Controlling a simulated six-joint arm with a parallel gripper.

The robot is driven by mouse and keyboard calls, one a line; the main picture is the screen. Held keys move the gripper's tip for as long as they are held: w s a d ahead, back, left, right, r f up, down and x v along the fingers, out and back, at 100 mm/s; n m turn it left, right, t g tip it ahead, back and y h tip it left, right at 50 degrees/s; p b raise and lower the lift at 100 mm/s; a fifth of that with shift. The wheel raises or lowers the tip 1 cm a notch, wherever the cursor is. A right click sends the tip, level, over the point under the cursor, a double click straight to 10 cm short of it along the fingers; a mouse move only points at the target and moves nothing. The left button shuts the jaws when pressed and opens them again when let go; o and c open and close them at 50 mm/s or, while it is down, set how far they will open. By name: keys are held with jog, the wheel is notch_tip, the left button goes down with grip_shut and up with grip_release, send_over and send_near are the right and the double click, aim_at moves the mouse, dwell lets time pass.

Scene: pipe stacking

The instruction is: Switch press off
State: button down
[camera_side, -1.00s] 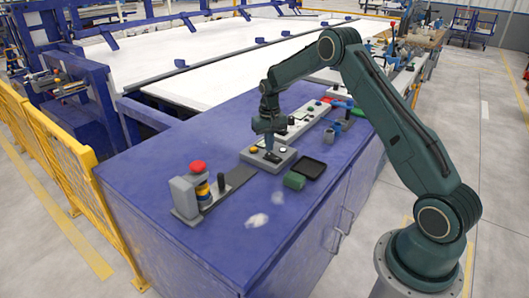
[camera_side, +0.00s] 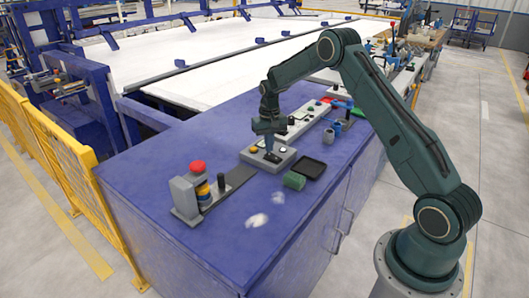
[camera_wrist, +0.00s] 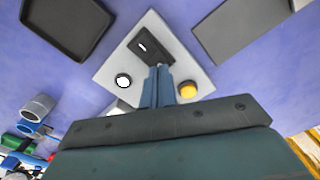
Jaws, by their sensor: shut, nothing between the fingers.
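A light grey control panel (camera_side: 258,161) lies on the blue cabinet top in the side view. It carries a black switch plate (camera_wrist: 145,42) with a small pale mark, a white button (camera_wrist: 123,80) and a yellow button (camera_wrist: 188,90); the yellow button also shows in the side view (camera_side: 253,149). My gripper (camera_wrist: 158,70) is shut and empty, pointing down over the panel between the two buttons, its tips close to the switch plate's near edge. I cannot tell whether the tips touch it, or which way the switch is set.
A black tray (camera_side: 312,168) and a green piece (camera_side: 294,180) lie right of the panel. A grey press-like unit with a red knob (camera_side: 198,167) stands to the left. Grey pipe pieces (camera_side: 329,135) stand behind right. The cabinet's front left top is mostly clear.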

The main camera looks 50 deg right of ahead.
aim_at(269, 154)
jog(key=shift+f, duration=0.85)
dwell(0.7)
jog(key=shift+r, duration=3.55)
jog(key=shift+r, duration=0.1)
